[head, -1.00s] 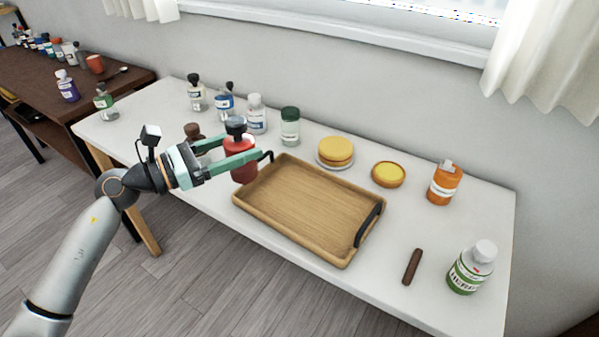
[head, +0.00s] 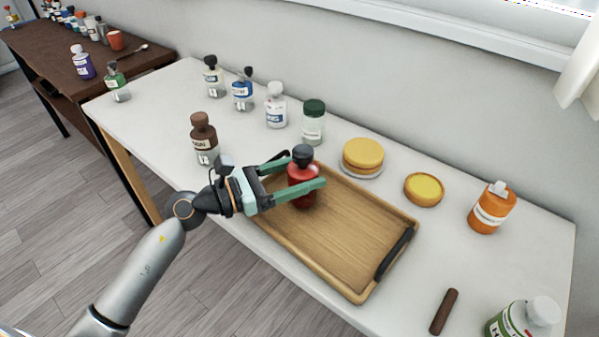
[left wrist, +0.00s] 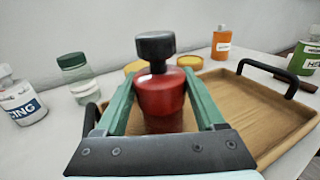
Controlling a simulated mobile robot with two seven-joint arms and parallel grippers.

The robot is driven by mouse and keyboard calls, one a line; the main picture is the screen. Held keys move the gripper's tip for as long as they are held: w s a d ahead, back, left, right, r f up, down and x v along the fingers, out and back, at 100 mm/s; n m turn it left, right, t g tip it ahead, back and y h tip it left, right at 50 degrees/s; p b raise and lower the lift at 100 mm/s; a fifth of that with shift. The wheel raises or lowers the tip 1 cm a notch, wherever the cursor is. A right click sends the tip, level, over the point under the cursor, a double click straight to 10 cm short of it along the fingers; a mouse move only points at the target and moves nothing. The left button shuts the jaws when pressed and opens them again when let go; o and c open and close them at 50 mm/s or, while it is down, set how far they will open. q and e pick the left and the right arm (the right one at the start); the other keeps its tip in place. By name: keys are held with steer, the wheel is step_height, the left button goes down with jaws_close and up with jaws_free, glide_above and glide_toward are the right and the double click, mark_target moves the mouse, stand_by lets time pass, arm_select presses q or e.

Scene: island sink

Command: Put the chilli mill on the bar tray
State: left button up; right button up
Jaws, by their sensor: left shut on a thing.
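The chilli mill (head: 302,190) is red with a dark knob on top. It is upright between the fingers of my left gripper (head: 296,182), which is shut on it. In the head view it appears over the left part of the wooden bar tray (head: 345,245). The mill also shows in the left wrist view (left wrist: 160,95), with the tray (left wrist: 262,115) behind and beneath it. I cannot tell whether its base touches the tray. My right gripper is not in view.
A brown bottle (head: 204,140) stands left of the tray. An orange bottle (head: 491,208) and a brown stick (head: 443,312) are to the right. The tray's right part is bare.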

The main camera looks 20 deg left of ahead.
arm_select(q)
steer(key=shift+f, duration=0.5)
steer(key=shift+a, duration=0.1)
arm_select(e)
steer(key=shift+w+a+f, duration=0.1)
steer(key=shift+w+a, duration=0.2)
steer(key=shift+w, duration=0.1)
arm_select(q)
steer(key=shift+f, duration=0.25)
steer(key=o, duration=1.5)
steer(key=shift+c, duration=0.2)
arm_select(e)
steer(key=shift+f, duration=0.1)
